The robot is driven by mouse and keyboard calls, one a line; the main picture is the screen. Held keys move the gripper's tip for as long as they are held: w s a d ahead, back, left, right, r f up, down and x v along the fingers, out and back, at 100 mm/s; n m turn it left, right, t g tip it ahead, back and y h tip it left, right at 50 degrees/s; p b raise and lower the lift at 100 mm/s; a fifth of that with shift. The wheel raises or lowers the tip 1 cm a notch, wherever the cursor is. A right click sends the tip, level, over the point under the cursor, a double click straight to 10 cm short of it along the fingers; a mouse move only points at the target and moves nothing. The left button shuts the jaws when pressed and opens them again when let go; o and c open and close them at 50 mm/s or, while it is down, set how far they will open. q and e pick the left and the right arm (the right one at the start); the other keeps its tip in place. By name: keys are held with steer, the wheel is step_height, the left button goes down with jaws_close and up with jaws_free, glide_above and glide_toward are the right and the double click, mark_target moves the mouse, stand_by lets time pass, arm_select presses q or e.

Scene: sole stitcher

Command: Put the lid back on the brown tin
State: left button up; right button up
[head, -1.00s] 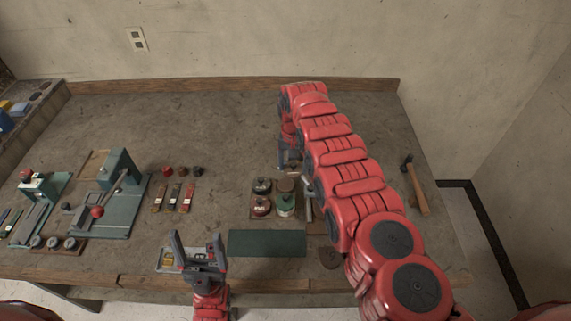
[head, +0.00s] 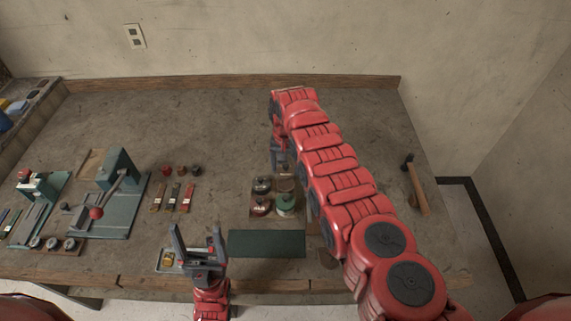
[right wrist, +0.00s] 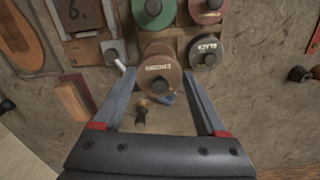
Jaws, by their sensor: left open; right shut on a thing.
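The brown tin (head: 287,184) stands at the back right of a small group of tins, partly hidden under my right arm. In the right wrist view the brown lid (right wrist: 160,70), with lettering and a dark knob, sits between the fingers of my right gripper (right wrist: 160,76), which is shut on it. The brown tin's body (right wrist: 154,47) shows just behind the lid; I cannot tell whether they touch. In the head view my right gripper (head: 281,158) is at the tin's far side. My left gripper (head: 198,242) is open and empty near the front edge.
Black (head: 262,185), red (head: 260,207) and green (head: 286,205) tins stand close beside the brown one. A green mat (head: 267,243) lies in front. A hammer (head: 415,184) lies at right, a green press (head: 118,190) at left.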

mark_target(285, 185)
steer(key=shift+f+b, duration=0.55)
steer(key=shift+f, duration=0.05)
step_height(285, 185, down, 5)
steer(key=b, duration=0.4)
steer(key=shift+r+b, duration=0.1)
steer(key=shift+b, duration=0.25)
steer(key=shift+s+p, duration=0.1)
steer(key=shift+p, duration=0.35)
steer(key=shift+b, duration=0.35)
stand_by(1.1)
steer(key=o, duration=1.2)
steer(key=shift+o, duration=0.2)
